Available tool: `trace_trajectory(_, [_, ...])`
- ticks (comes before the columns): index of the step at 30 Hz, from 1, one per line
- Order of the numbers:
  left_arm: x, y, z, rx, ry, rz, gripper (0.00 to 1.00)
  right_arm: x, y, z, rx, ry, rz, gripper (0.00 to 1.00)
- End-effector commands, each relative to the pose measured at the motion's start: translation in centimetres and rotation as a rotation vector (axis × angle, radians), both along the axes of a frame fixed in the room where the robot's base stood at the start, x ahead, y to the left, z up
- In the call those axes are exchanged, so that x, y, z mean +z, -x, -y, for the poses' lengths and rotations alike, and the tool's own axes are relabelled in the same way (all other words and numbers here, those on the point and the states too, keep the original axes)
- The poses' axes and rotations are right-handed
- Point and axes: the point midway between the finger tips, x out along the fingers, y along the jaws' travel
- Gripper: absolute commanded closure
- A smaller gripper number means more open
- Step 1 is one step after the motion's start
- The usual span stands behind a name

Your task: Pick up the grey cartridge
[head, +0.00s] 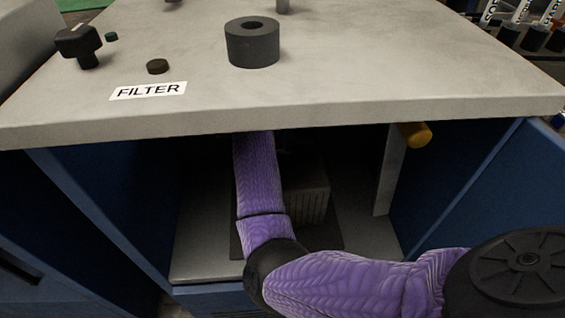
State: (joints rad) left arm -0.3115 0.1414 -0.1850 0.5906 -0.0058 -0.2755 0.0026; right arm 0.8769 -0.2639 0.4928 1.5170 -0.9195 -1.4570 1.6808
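A grey box-shaped block with a ribbed side, which looks like the cartridge (311,203), stands on a dark mat (328,238) inside the open bay under the grey top. My purple-sleeved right arm comes in from the lower right, bends at a dark joint and reaches into the bay. The arm passes in front of the block's left part and hides it. My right gripper is hidden under the grey top, so its contact with the block cannot be seen. My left arm and gripper are not in view.
The grey top (400,80) overhangs the bay and carries a dark hollow cylinder (252,50), a FILTER label (148,91), a small dark disc (157,66) and a black knob (78,42). A yellow-orange knob (414,134) sits at the bay's upper right. Blue walls flank the bay.

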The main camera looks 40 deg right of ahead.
Motion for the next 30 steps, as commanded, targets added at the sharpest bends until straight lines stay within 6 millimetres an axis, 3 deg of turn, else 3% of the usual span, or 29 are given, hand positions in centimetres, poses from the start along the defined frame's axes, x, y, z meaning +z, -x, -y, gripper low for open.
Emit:
trace_trajectory(1, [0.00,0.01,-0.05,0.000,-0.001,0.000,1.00,-0.10,0.04,-0.04,0.000,-0.002,-0.003,0.83])
trace_trajectory(3, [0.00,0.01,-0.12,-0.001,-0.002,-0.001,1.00,-0.12,0.05,-0.04,0.000,-0.002,-0.003,0.98])
trace_trajectory(4, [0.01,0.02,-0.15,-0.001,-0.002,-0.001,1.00,-0.13,0.05,-0.04,0.000,-0.002,-0.003,1.00])
trace_trajectory(30, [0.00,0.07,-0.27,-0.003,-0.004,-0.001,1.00,-0.31,0.11,-0.10,0.000,-0.006,-0.007,1.00])
